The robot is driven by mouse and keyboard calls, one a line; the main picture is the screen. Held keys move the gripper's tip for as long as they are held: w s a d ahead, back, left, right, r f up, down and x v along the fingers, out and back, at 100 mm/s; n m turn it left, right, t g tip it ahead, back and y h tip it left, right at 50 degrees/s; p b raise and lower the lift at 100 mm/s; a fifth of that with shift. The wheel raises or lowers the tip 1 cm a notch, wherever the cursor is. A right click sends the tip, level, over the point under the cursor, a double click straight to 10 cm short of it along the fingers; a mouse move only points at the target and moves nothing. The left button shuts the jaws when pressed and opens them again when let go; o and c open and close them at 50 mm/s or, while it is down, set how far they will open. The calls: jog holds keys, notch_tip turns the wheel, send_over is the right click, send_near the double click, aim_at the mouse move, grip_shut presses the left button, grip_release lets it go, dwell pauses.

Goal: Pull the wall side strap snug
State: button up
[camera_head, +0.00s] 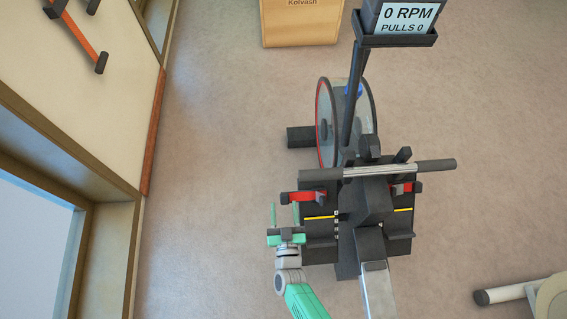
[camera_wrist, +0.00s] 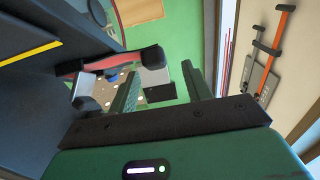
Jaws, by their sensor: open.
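The wall-side strap (camera_head: 308,196) is a red band across the left footplate (camera_head: 320,228) of the rowing machine. In the wrist view the red strap (camera_wrist: 104,63) runs to a dark end piece (camera_wrist: 150,58), with a grey buckle-like part (camera_wrist: 84,87) near its other end. My gripper (camera_head: 284,212) is left of the footplate, beside the strap's outer end. In the wrist view my gripper (camera_wrist: 160,72) is open, and the dark end piece appears between or just beyond its fingertips. Contact cannot be told. The other red strap (camera_head: 403,188) lies on the right footplate.
The handle bar (camera_head: 435,166) crosses above the footplates. A flywheel (camera_head: 327,120) and a display (camera_head: 403,17) reading 0 RPM, PULLS 0 stand beyond. The wall with an orange-barred fixture (camera_head: 80,35) is at left, with clear floor between. A wooden box (camera_head: 300,25) stands at the back.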

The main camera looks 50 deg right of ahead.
jog(key=p+v, duration=0.1)
jog(key=v, duration=0.5)
jog(key=shift+s, duration=0.1)
